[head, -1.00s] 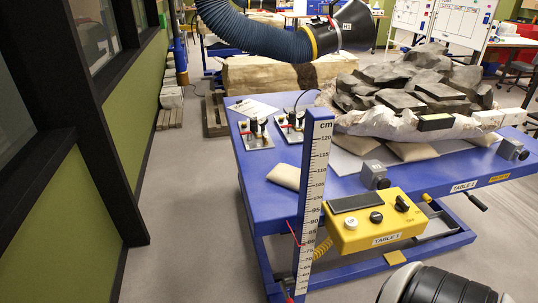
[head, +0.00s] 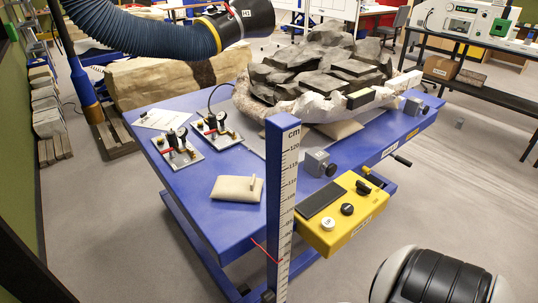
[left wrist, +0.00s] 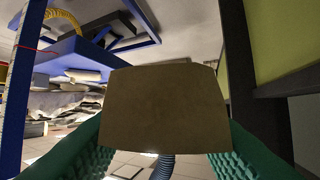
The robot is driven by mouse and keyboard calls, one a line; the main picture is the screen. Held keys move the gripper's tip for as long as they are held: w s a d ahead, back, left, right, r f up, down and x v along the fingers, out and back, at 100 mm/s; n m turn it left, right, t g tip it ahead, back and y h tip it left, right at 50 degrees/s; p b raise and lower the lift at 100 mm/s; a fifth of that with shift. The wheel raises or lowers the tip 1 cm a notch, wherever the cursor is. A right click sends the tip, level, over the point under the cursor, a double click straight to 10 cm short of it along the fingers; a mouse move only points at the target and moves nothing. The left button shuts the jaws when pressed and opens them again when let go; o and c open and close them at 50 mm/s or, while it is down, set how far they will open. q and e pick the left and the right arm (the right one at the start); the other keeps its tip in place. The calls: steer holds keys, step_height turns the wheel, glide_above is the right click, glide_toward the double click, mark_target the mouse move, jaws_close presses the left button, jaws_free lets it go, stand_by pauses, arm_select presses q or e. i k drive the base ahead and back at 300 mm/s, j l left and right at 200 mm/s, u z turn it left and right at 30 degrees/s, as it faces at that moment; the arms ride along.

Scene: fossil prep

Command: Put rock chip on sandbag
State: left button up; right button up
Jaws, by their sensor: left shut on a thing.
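A beige sandbag (head: 236,189) lies on the blue table near its front left edge, in full view in the head view. A small upright tan piece stands at its right side; I cannot tell what it is. In the left wrist view my left gripper (left wrist: 158,140), with green ridged fingers, is shut on a flat brown piece (left wrist: 165,105). It looks like the rock chip and is held clear of the table. Neither gripper shows in the head view.
The blue table (head: 190,212) carries two gauge plates (head: 179,152), a jacketed fossil block (head: 320,85) and a grey clamp block (head: 318,163). A tall scale post (head: 281,215) and yellow control box (head: 340,215) stand at the front edge. A hose nozzle (head: 238,30) hangs above.

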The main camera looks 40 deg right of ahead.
mark_target(234, 179)
steer(key=i+z, duration=0.15)
steer(key=z, duration=0.3)
steer(key=i+j+z, duration=0.1)
steer(key=z, duration=0.35)
steer(key=i+j+z, duration=0.1)
steer(key=z, duration=0.3)
steer(key=i+j+z, duration=0.2)
steer(key=z, duration=0.25)
steer(key=i+j+z, duration=0.35)
steer(key=i+j, duration=0.15)
steer(key=j, duration=0.25)
